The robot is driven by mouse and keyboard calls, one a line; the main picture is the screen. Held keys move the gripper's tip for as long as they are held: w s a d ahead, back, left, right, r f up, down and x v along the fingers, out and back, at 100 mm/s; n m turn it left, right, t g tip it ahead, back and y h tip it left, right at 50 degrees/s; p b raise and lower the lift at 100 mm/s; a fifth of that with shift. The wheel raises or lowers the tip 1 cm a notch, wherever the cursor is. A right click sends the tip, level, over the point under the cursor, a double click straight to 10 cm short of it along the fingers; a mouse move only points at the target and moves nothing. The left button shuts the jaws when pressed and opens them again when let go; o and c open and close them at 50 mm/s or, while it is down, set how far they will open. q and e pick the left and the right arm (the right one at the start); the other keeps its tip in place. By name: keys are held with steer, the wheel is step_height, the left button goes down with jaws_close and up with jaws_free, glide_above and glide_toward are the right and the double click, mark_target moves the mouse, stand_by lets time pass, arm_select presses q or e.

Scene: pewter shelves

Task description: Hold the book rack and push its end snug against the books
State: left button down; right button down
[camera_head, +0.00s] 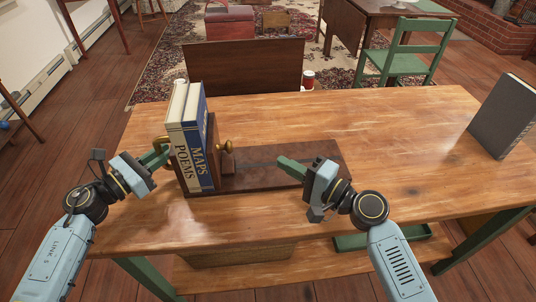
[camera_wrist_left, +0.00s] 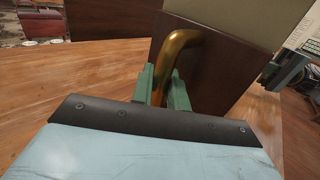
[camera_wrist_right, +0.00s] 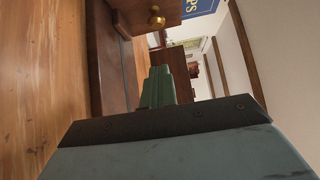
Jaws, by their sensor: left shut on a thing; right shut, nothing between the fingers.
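The wooden book rack (camera_head: 290,177) lies on the table. Two books, the white Poems (camera_head: 183,158) and the blue Maps (camera_head: 203,150), stand in it at its left end. The sliding end with a brass knob (camera_head: 226,147) stands right beside Maps; I cannot tell whether they touch. My left gripper (camera_head: 156,158) is shut on the brass handle at the rack's left end; the handle (camera_wrist_left: 178,58) shows between the fingers in the left wrist view. My right gripper (camera_head: 292,167) is shut and empty above the rack's base, right of the knob. The knob (camera_wrist_right: 156,18) also shows in the right wrist view.
A dark grey book (camera_head: 504,115) stands alone at the table's right end. The wooden table (camera_head: 410,150) is clear between it and the rack. A green chair (camera_head: 405,55) and a dark wooden panel (camera_head: 243,66) are behind the table.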

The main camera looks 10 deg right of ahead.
arm_select(q)
steer(key=c, duration=1.3)
jaws_free()
steer(key=shift+d, duration=0.1)
steer(key=shift+s, duration=0.1)
steer(key=v, duration=1.2)
